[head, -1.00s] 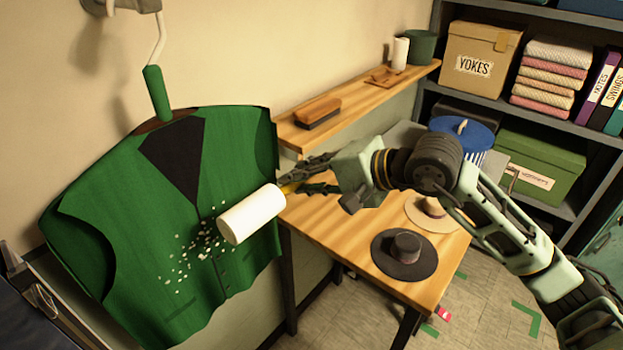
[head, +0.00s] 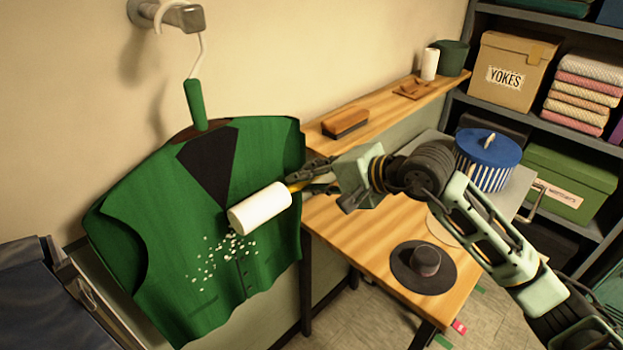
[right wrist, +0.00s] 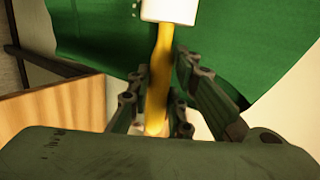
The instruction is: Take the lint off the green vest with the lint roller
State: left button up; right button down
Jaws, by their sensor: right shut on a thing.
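The green vest (head: 170,220) hangs on a green padded hanger from a wall hook. White lint specks (head: 218,260) are scattered on its lower front near the buttons. The lint roller (head: 260,208) has a white cylinder and a yellow handle; the cylinder is in front of the vest, just above the lint. I cannot tell whether it touches the cloth. My right gripper (head: 302,180) is shut on the handle. In the right wrist view the yellow handle (right wrist: 160,75) runs between the fingers, with the vest behind. My left gripper is not in view.
A wooden table (head: 355,255) stands right of the vest, with a dark hat (head: 423,267) on it. A wall shelf (head: 385,103) holds a brush (head: 345,123). Shelving with boxes stands at the right. A dark blue thing (head: 40,295) is at lower left.

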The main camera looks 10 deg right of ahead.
jog(key=shift+w+a+b, duration=0.4)
jog(key=shift+w+a, duration=0.25)
jog(key=shift+w, duration=0.3)
dwell(0.5)
dwell(0.3)
